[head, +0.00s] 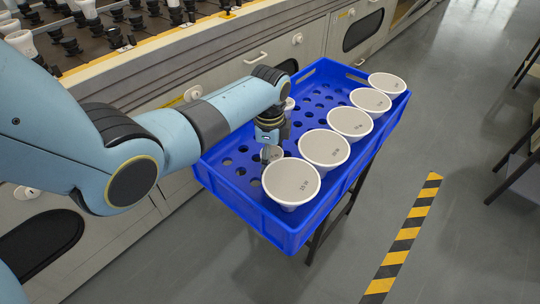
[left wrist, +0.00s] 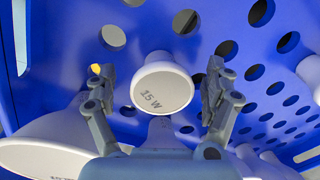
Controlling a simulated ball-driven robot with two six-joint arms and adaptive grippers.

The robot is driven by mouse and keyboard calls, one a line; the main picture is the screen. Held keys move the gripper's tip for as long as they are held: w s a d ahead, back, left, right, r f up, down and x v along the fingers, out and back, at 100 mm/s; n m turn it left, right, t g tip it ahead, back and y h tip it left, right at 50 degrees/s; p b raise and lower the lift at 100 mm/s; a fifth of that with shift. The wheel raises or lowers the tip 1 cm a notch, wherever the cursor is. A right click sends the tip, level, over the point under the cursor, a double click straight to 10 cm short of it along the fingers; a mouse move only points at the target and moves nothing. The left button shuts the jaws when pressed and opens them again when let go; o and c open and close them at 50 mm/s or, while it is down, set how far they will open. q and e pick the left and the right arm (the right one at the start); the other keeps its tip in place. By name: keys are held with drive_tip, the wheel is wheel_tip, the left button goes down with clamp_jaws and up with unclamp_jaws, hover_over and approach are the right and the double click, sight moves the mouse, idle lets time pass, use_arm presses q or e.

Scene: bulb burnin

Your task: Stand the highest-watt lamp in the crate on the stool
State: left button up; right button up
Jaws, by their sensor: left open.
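The blue crate (head: 228,197) stands on a dark-legged stool (head: 330,225). Several wide white reflector lamps stand face up along its right side; the nearest lamp (head: 291,182) has print too small to read surely. A smaller lamp (head: 271,154), under my left gripper (head: 269,138), is partly hidden by it. In the left wrist view this lamp (left wrist: 163,90) reads 15 W and sits between the open fingers of my left gripper (left wrist: 157,84), with gaps at both sides. Another small lamp (head: 289,103) shows behind my arm. My right gripper is not in view.
A long burn-in bench (head: 190,45) with rows of black sockets (head: 114,40) runs behind the crate, with a few white lamps (head: 22,42) at its left. Many crate holes are empty. Grey floor with a striped line (head: 405,238) lies to the right.

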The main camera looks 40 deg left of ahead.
use_arm(q)
wheel_tip(320, 180, up, 12)
drive_tip(key=shift+s, duration=0.25)
idle(0.3)
drive_tip(key=shift+d, duration=0.15)
